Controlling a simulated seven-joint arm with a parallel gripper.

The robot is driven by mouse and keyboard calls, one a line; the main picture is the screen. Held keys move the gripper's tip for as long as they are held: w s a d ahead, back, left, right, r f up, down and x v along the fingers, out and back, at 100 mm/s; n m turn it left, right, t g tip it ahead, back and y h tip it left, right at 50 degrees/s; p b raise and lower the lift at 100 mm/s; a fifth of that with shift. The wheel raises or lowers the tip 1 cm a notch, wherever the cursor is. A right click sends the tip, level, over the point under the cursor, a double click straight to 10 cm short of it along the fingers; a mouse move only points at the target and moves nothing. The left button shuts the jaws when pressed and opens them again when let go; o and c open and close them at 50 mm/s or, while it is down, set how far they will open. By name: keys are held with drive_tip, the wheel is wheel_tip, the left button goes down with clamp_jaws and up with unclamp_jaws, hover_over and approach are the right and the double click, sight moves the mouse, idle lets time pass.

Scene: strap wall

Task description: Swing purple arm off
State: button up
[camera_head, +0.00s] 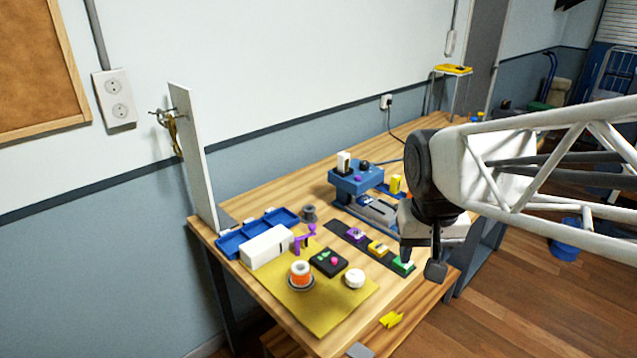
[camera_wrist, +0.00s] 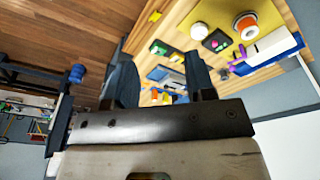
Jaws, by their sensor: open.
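The purple arm (camera_head: 304,238) is a small piece with an upright and a crossbar, at the right end of a white box (camera_head: 267,247). In the wrist view the purple arm (camera_wrist: 240,60) shows beside the white box (camera_wrist: 274,43); I cannot tell exactly how it is mounted. My gripper (camera_head: 421,260) is open and empty, above the right edge of the table, well to the right of the purple arm. In the wrist view my gripper (camera_wrist: 163,80) has its two fingers apart.
A black block with green and pink knobs (camera_head: 329,263), an orange-and-white spool (camera_head: 300,274) and a white round piece (camera_head: 355,278) stand near the purple arm on a yellow mat (camera_head: 325,313). A dark strip (camera_head: 345,232) carries coloured blocks. A blue fixture (camera_head: 357,182) stands behind.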

drive_tip(key=w+a+f, duration=0.4)
drive_tip(key=w+a, duration=0.3)
drive_tip(key=w, duration=0.3)
drive_tip(key=w+a+f+g+h, duration=0.1)
drive_tip(key=w+a+f, duration=0.3)
drive_tip(key=w+a, duration=0.3)
drive_tip(key=w+a+f+g, duration=0.1)
drive_tip(key=w+a+f, duration=0.3)
drive_tip(key=w, duration=1.1)
drive_tip(key=a, duration=0.3)
drive_tip(key=shift+a+h, duration=0.25)
drive_tip(key=shift+h, duration=0.15)
drive_tip(key=shift+f, duration=0.1)
drive_tip(key=shift+d+f, duration=0.25)
drive_tip(key=shift+f, duration=1)
drive_tip(key=shift+d+f, duration=0.25)
drive_tip(key=shift+f, duration=1.05)
drive_tip(key=shift+d+f, duration=0.25)
drive_tip(key=shift+f, duration=1)
drive_tip(key=shift+c, duration=0.5)
